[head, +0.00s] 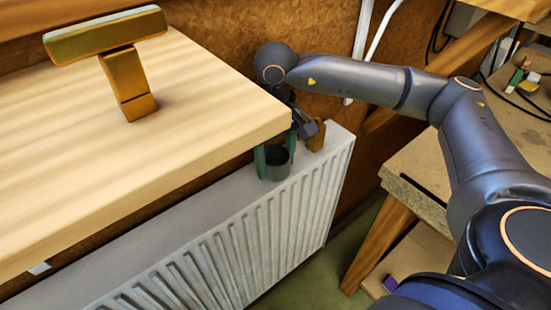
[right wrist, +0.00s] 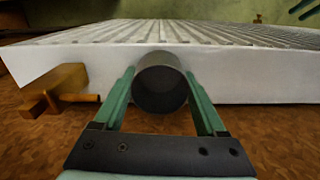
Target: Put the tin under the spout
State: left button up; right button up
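The tin (head: 277,163) is a dark grey cylinder at the far end of the radiator top, near the table corner. My right gripper (head: 276,158) has one green finger on each side of it. In the right wrist view the tin (right wrist: 160,84) sits between the fingertips (right wrist: 160,90), which appear to touch both sides, with its dark open mouth facing the camera. A brown block (head: 317,135) with a short peg stands beside the tin; the block (right wrist: 66,84) is left of it in the wrist view. I cannot tell whether this is the spout. My left gripper is out of view.
The white radiator (head: 225,255) runs below the pale wooden table (head: 190,100). A workbench (head: 430,165) with small items is at the right. A brown wall (head: 235,40) closes the back.

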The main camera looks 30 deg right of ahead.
jog(key=shift+o, duration=0.7)
jog(key=shift+r, duration=0.2)
notch_tip(320, 180, up, 12)
dwell(0.4)
